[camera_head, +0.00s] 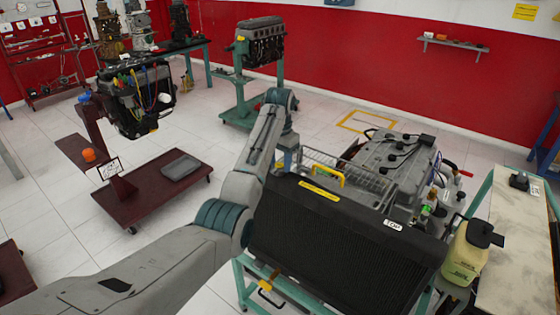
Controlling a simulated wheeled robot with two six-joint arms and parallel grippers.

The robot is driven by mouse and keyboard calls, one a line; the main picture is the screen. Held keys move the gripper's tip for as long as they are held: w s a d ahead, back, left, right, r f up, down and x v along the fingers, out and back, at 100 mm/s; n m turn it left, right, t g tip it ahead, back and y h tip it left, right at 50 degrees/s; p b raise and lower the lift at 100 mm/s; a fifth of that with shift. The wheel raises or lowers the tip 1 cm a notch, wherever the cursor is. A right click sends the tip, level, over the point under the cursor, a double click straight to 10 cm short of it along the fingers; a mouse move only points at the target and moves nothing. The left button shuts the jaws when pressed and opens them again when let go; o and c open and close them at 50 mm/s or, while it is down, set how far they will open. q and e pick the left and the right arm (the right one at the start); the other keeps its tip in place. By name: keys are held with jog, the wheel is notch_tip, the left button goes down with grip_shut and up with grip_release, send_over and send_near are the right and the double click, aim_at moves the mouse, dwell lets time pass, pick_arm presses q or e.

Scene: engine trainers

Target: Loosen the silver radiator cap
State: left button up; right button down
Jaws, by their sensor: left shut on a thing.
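The black radiator (335,240) stands upright at the front of the engine trainer, with a yellow label on its top edge. My left arm comes in from the left and bends down at the radiator's upper left corner. My left gripper (283,165) points down there and is shut on the silver radiator cap, as far as its place tells. The fingers and the cap are small and mostly hidden by my wrist, so the cap's own surface does not show clearly. My right gripper is not in view.
The grey engine (395,160) sits behind the radiator, with a yellow handle (328,174) near it. A yellowish bottle with a black cap (467,252) stands at the right beside a workbench (512,235). Other engine stands are at the back left.

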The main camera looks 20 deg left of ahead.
pick_arm(q)
jog(key=shift+n, duration=0.3)
jog(key=o, duration=1)
jog(key=shift+s, duration=0.1)
jog(key=shift+r, duration=0.1)
